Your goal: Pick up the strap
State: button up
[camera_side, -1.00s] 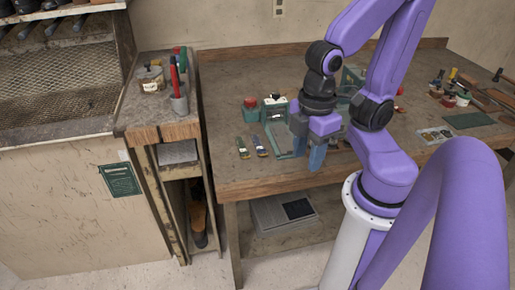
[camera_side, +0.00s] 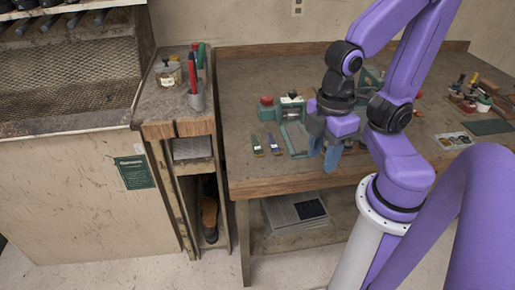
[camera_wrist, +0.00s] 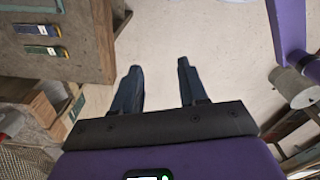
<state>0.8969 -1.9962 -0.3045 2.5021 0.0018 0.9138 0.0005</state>
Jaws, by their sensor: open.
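My gripper (camera_side: 323,160) is open and empty, with its blue fingers pointing down near the front edge of the workbench. The wrist view shows its two fingers (camera_wrist: 159,68) spread apart with only floor between them. Two small flat strips lie side by side on the bench, left of my gripper: a green one (camera_side: 257,144) and a blue one (camera_side: 273,143). In the wrist view the blue strip (camera_wrist: 36,30) and the green strip (camera_wrist: 46,51) are at the upper left, apart from the fingers. I cannot tell whether either is the strap.
A green frame-like fixture (camera_side: 294,140) stands between the strips and my gripper. A red-topped container (camera_side: 267,108) is behind the strips. Several tools and jars are at the bench's right. The bench's front left is clear.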

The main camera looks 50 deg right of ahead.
jog(key=shift+o, duration=0.4)
jog(key=n, duration=1.5)
send_over(258, 148)
notch_tip(258, 148, down, 18)
jog(key=shift+r, duration=0.1)
jog(key=c, duration=0.8)
